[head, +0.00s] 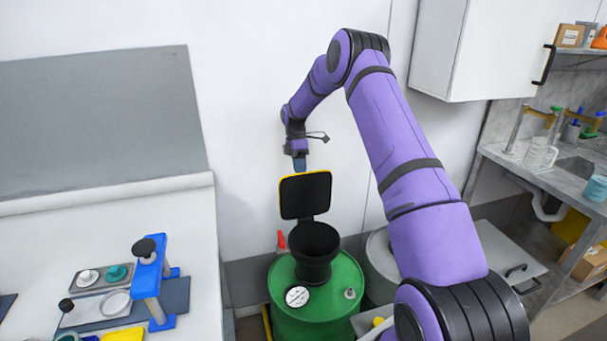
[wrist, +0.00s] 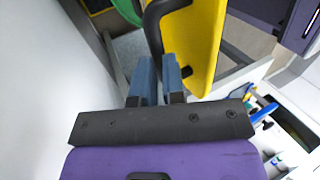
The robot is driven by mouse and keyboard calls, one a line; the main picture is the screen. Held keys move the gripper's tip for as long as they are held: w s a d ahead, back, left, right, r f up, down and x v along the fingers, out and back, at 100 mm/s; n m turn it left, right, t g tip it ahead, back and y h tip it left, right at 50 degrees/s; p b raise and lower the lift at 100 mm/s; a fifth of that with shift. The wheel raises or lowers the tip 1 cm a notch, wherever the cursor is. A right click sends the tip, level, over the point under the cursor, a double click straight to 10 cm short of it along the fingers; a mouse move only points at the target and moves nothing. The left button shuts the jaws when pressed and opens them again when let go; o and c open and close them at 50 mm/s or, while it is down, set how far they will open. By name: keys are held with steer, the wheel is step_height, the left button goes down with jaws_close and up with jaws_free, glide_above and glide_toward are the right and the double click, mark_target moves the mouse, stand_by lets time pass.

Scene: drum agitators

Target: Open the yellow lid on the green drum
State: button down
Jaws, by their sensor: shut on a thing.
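The green drum (head: 315,298) stands on the floor by the wall, with a black round opening collar (head: 314,250) on its top. Its yellow lid (head: 305,196) stands upright behind the collar, hinged at its lower edge, black inner face and thin yellow rim towards the head camera. The collar's mouth is uncovered. My gripper (head: 300,164) is at the lid's top edge, pointing down. In the wrist view, the lid's yellow outer face (wrist: 204,45) is beside my blue fingers (wrist: 159,72), which are shut on its curved black handle (wrist: 152,28).
A white bench at left carries a blue stand (head: 150,282) and small trays. A pale drum (head: 381,262) stands right of the green one. A red-orange bottle-like item (head: 282,240) is behind the green drum. The wall is close behind the lid.

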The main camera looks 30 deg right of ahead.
steer(key=shift+w+d+f+g, duration=0.1)
steer(key=shift+w+f, duration=0.1)
steer(key=shift+f, duration=0.4)
steer(key=shift+w+d+f+g, duration=0.15)
steer(key=shift+w+f, duration=0.1)
steer(key=shift+f, duration=0.4)
steer(key=shift+w+d+f+g, duration=0.1)
steer(key=shift+w+f, duration=0.1)
steer(key=shift+f, duration=0.4)
steer(key=c, duration=1.6)
jaws_free()
steer(key=o, duration=0.4)
steer(key=shift+w+d+f, duration=0.1)
steer(key=shift+w+f, duration=0.05)
steer(key=shift+f, duration=0.05)
steer(key=shift+o, duration=0.4)
steer(key=shift+r, duration=0.1)
steer(key=s+a+r, duration=0.2)
steer(key=s, duration=0.5)
steer(key=s+a+r, duration=0.2)
steer(key=s+r, duration=0.1)
steer(key=s, duration=0.5)
steer(key=shift+s+a, duration=0.15)
steer(key=shift+a, duration=0.1)
